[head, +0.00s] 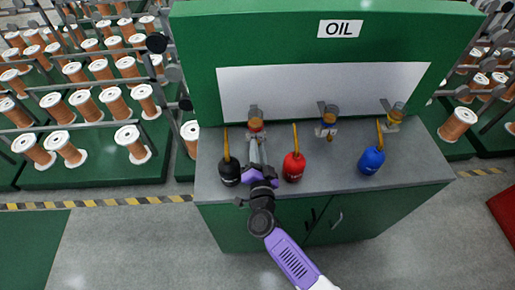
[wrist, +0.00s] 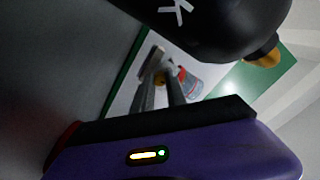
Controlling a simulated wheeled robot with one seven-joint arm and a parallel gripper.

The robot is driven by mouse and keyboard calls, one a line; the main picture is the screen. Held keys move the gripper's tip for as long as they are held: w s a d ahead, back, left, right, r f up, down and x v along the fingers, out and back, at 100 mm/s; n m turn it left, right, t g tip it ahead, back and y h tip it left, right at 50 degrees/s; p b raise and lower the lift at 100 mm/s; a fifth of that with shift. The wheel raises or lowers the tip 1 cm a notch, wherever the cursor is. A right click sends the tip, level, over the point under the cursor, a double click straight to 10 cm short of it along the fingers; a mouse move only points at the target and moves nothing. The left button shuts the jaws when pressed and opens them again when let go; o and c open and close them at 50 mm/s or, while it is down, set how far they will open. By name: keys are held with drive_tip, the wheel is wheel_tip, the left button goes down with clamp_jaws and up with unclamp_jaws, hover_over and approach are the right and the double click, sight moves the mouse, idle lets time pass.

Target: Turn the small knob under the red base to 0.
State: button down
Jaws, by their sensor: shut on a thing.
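The red-based dispenser (head: 255,121) is the left one of three on the white back panel of the oil cabinet. It also shows in the wrist view (wrist: 188,80), tilted by the camera angle, beyond my fingers. My gripper (head: 254,143) reaches up from below to just under the red base. In the wrist view my gripper's two long grey fingers (wrist: 162,80) close around a small part beneath the dispenser, which looks like the small knob. The knob is mostly hidden by the fingertips, and its setting cannot be read.
A black oil can (head: 229,171) stands close left of my gripper and looms over the fingers in the wrist view (wrist: 215,22). A red can (head: 294,168) stands close right, a blue can (head: 371,160) farther right.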

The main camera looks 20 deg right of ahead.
drive_tip(key=shift+r, duration=0.1)
drive_tip(key=shift+r+n+p, duration=0.1)
drive_tip(key=shift+n+p, duration=0.9)
drive_tip(key=shift+p, duration=0.25)
drive_tip(key=n+p, duration=0.2)
drive_tip(key=shift+n, duration=0.3)
drive_tip(key=n+p, duration=0.2)
drive_tip(key=shift+n, duration=0.3)
drive_tip(key=shift+f+n+p, duration=0.25)
drive_tip(key=shift+n+p, duration=0.05)
drive_tip(key=shift+n, duration=1.1)
drive_tip(key=c, duration=1.3)
unclamp_jaws()
drive_tip(key=shift+c, duration=0.2)
